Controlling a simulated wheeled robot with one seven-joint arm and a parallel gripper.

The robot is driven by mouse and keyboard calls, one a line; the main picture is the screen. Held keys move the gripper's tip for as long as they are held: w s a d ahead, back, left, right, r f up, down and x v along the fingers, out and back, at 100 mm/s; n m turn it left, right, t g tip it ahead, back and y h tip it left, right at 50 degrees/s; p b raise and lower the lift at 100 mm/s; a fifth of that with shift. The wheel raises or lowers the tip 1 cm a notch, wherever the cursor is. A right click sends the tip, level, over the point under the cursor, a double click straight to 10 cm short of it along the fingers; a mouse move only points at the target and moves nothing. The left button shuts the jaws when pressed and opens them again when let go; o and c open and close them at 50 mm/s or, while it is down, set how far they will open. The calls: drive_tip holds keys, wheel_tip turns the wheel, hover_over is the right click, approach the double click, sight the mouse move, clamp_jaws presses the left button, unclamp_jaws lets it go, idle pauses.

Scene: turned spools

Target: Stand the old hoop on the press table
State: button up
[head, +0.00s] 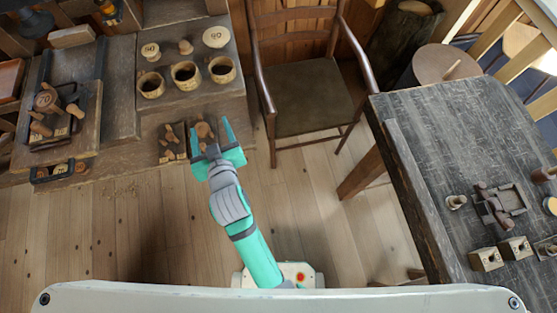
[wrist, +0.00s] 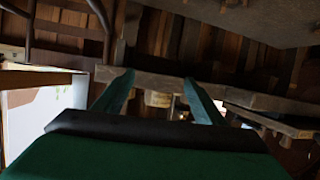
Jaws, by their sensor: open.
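My gripper (head: 210,126) is open, its teal jaws pointing at the front of the wooden bench (head: 120,135) on the left. Small brown turned pieces (head: 203,131) show just behind and between the jaws in the head view; I see no grip on them. In the wrist view my gripper (wrist: 157,84) is open, with a cream-coloured piece (wrist: 158,99) beyond the fingertips. I cannot pick out the old hoop for certain. A dark table (head: 440,130) on the right bears a dark framed device (head: 499,203); I cannot tell whether it is the press table.
Several round pots (head: 186,74) and pale numbered pieces (head: 215,37) stand on the bench. An armchair (head: 312,100) stands between bench and table. Small wooden blocks (head: 486,259) sit on the table. Floor is clear between.

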drive_tip(key=s+d+f+m+t+h, duration=0.1)
drive_tip(key=s+d+f, duration=0.2)
drive_tip(key=s+d, duration=0.35)
drive_tip(key=s+d+f+m+h, duration=0.1)
drive_tip(key=s+d+f, duration=0.2)
drive_tip(key=s+d, duration=0.3)
drive_tip(key=s+d+r+m+h, duration=0.1)
drive_tip(key=s+d, duration=0.2)
drive_tip(key=s, duration=0.3)
drive_tip(key=s+d+r+m+t+h, duration=0.1)
drive_tip(key=s+d+r+h, duration=0.1)
drive_tip(key=s, duration=0.4)
drive_tip(key=shift+s+d+m, duration=0.3)
drive_tip(key=shift+d+m, duration=0.1)
drive_tip(key=shift+d, duration=0.45)
